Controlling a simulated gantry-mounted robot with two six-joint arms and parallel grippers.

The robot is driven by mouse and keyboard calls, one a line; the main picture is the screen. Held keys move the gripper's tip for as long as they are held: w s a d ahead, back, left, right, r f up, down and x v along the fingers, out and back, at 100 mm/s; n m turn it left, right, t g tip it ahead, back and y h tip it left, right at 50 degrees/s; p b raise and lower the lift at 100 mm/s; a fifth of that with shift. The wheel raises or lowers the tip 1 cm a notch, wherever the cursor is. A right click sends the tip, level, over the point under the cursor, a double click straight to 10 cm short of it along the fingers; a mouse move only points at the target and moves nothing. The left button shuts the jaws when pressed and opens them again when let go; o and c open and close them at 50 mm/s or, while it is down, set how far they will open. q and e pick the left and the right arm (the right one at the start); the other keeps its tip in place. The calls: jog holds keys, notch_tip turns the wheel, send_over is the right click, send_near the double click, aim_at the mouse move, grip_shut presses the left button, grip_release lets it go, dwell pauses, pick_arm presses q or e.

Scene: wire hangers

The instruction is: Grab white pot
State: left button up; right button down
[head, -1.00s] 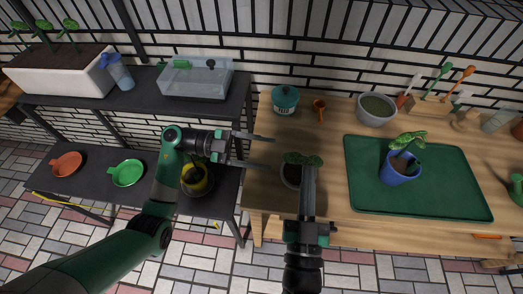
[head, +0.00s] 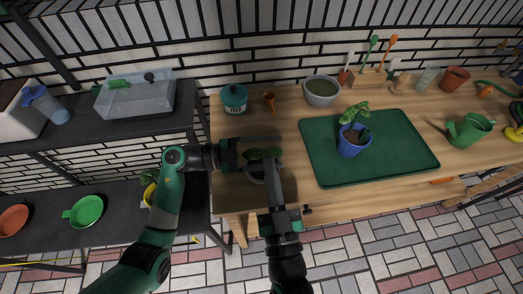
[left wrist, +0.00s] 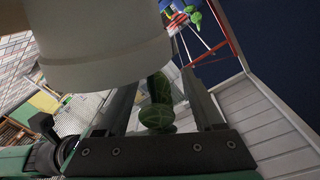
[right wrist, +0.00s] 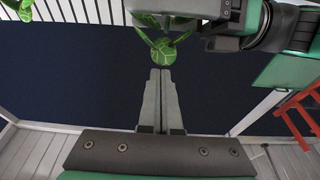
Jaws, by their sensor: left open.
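The white pot (head: 254,176) stands on the wooden table near its front left edge, with a small green plant (head: 262,153) in it. My grippers partly hide it in the head view. The white pot also fills the upper left of the left wrist view (left wrist: 100,45), very close, with green leaves (left wrist: 158,112) between the fingers. My left gripper (head: 276,148) is open at the plant and pot; I cannot tell whether it touches them. My right gripper (head: 271,162) is shut with nothing visible in it, its fingertips close to the leaves (right wrist: 170,48).
A green mat (head: 330,172) with a blue pot (head: 349,147) lies to the right. A teal tin (head: 234,98), an orange cup (head: 269,100) and a grey bowl (head: 321,91) stand behind. A dark shelf (head: 190,95) is at the left.

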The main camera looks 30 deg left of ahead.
jog(key=shift+f+g, duration=0.3)
jog(key=shift+f, duration=0.15)
pick_arm(q)
grip_shut()
dwell(1.0)
pick_arm(e)
jog(key=shift+a+r, duration=0.1)
jog(key=shift+r, duration=0.7)
jog(key=shift+s, duration=0.1)
jog(key=v, duration=1.2)
